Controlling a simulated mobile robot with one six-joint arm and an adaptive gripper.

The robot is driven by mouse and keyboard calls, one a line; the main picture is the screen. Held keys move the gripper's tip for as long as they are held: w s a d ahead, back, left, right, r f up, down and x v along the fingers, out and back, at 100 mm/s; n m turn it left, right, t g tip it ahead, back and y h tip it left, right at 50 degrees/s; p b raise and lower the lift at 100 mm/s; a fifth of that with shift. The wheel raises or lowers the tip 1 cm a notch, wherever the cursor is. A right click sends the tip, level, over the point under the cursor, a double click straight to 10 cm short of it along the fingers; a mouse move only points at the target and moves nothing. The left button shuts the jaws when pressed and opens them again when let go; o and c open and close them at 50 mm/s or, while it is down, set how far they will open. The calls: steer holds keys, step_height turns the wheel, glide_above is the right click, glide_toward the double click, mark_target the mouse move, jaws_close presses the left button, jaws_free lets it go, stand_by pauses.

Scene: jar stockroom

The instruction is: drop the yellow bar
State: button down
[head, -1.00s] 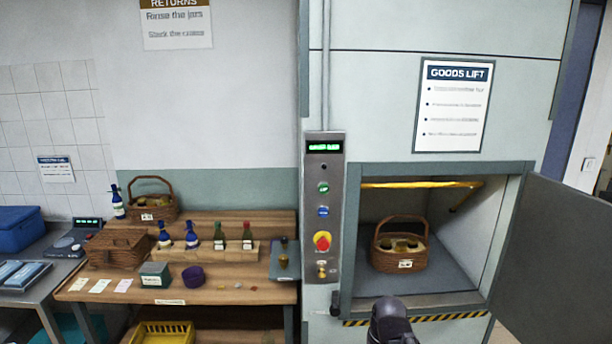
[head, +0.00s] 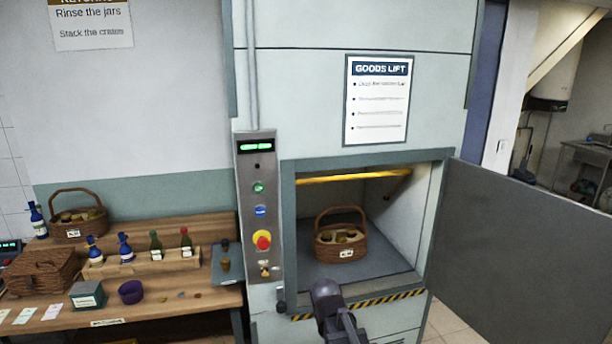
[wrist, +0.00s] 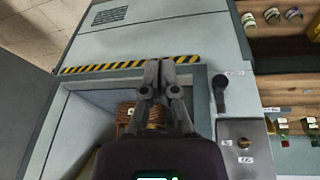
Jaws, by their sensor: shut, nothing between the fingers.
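The yellow bar (head: 345,176) lies level across the top of the goods lift opening, just under its upper frame. The lift compartment (head: 372,262) is open below it. A wicker basket (head: 330,251) with several jars stands on the compartment floor. My gripper (wrist: 158,64) is shut and empty in the wrist view, over the lift's front near the black and yellow striped sill (wrist: 130,65). In the head view my arm rises in front of the sill, and my fingertips cannot be made out.
The grey lift door (head: 530,250) stands swung open to the right. A control panel (head: 260,215) with buttons and a red knob is left of the opening, with a dark lever (wrist: 219,92) beside it. A wooden bench (head: 190,300) with bottles and baskets stands further left.

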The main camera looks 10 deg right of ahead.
steer(key=w+d+r+m+t+h+p, duration=0.1)
steer(key=w+d+r+t, duration=0.2)
steer(key=w, duration=0.5)
steer(key=w+d+r+t+h+p, duration=0.1)
steer(key=w+d+r+t+p, duration=0.15)
steer(key=w+r, duration=0.4)
steer(key=w+d+r+m+t+h+p, duration=0.1)
steer(key=w+d+r+t, duration=0.2)
steer(key=w, duration=0.5)
steer(key=w+a+r+n+t+y+p, duration=0.2)
steer(key=w+r+t+y, duration=0.3)
steer(key=w+r, duration=1.1)
steer(key=shift+a+r+n+t+p, duration=0.25)
steer(key=shift+n+t+p, duration=0.6)
steer(key=shift+t, duration=0.8)
steer(key=shift+d, duration=0.1)
steer(key=shift+w, duration=0.15)
steer(key=w, duration=0.9)
steer(key=shift+w+a+r, duration=0.1)
steer(key=shift+a, duration=0.15)
steer(key=shift+s+f+b, duration=0.8)
steer(key=shift+f+b, duration=0.25)
